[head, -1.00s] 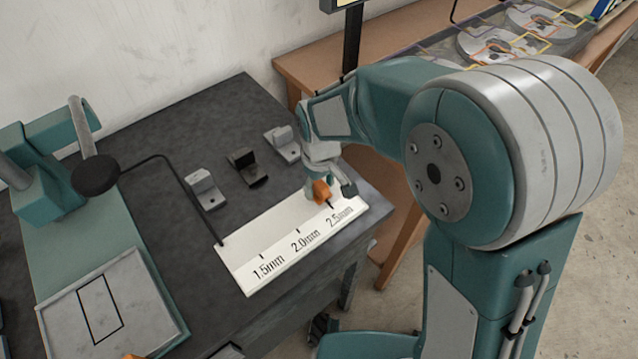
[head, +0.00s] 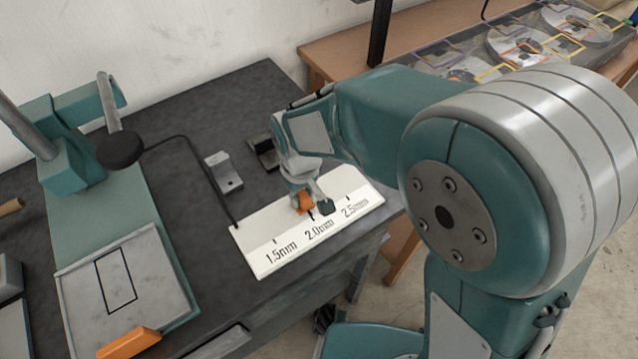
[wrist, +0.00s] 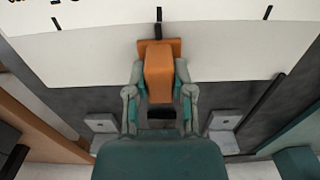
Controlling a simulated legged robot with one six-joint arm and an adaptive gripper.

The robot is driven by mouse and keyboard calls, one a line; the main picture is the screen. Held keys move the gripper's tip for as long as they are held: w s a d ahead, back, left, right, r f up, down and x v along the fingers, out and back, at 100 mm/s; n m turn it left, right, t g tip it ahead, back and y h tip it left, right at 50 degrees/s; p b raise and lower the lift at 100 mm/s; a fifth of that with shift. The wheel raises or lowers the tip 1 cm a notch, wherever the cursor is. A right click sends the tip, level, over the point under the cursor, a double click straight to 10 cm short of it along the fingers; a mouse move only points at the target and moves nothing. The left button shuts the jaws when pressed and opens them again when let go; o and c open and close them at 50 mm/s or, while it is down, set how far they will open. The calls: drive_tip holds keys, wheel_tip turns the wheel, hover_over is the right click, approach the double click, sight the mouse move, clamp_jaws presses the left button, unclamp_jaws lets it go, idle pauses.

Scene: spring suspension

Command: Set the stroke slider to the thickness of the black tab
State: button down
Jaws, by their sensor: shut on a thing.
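The orange stroke slider (head: 304,202) sits on a white scale plate (head: 262,258) marked 1.5mm, 2.0mm and 2.5mm. My gripper (head: 311,203) is shut on the slider and partly covers it in the head view. In the wrist view, the slider (wrist: 159,72) is between my gripper's fingers (wrist: 160,84), and its front lines up with the middle tick, the 2.0mm mark. The black tab (head: 262,152) stands on the dark table behind the plate, partly hidden by my arm in the head view. It also shows between the fingers in the wrist view (wrist: 160,113).
A grey tab (head: 226,172) stands left of the black one; another shows in the wrist view (wrist: 226,122). A teal press-like fixture (head: 75,165) with a black cable stands left. An orange block (head: 128,342) is at its front. A brown bench (head: 330,58) is behind.

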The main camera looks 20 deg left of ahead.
drive_tip(key=shift+a, duration=0.1)
drive_tip(key=shift+c, duration=2.4)
unclamp_jaws()
drive_tip(key=shift+f, duration=0.1)
wheel_tip(320, 180, up, 12)
drive_tip(key=shift+a, duration=0.1)
